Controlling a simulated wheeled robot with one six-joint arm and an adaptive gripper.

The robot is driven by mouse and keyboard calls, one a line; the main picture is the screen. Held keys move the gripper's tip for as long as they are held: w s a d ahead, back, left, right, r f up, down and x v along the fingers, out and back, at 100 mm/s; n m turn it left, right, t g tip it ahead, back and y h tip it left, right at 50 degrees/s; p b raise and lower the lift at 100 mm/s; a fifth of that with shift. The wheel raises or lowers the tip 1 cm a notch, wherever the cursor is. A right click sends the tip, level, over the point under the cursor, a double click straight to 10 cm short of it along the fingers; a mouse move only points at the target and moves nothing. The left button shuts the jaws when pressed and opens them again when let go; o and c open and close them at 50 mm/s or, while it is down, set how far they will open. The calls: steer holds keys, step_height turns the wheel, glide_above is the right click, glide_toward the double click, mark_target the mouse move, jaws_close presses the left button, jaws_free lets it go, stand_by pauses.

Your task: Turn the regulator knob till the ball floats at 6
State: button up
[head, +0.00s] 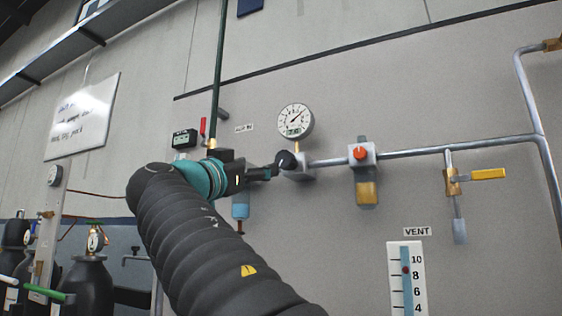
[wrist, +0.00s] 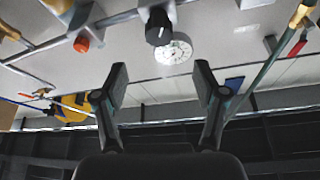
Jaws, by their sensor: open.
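The black regulator knob (head: 286,160) sticks out of the pipe block below the round dial gauge (head: 296,120). In the wrist view the knob (wrist: 158,27) is above and beyond my fingertips, with the gauge (wrist: 173,52) close by. My gripper (head: 268,172) is close to the knob's left side in the head view. In the wrist view its two fingers (wrist: 161,78) are apart with nothing between them. The flow meter (head: 395,280) is a white scale at the lower right. Its dark red ball (head: 406,270) floats slightly above the 8 mark. The meter's bottom is cut off.
Right of the knob is a filter unit with an orange knob (head: 360,153). Farther right is a yellow-handled valve (head: 488,174). A green vertical pipe (head: 218,75) and red handle (head: 203,127) are near my wrist. Gas cylinders (head: 92,285) stand at lower left.

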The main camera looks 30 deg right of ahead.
mark_target(283, 159)
steer(key=p+x, duration=0.4)
steer(key=x, duration=0.7)
steer(key=shift+d+r, duration=0.15)
steer(key=shift+w+d+r, duration=0.15)
steer(key=shift+w+d, duration=0.2)
steer(key=shift+d, duration=0.2)
steer(key=c, duration=1.1)
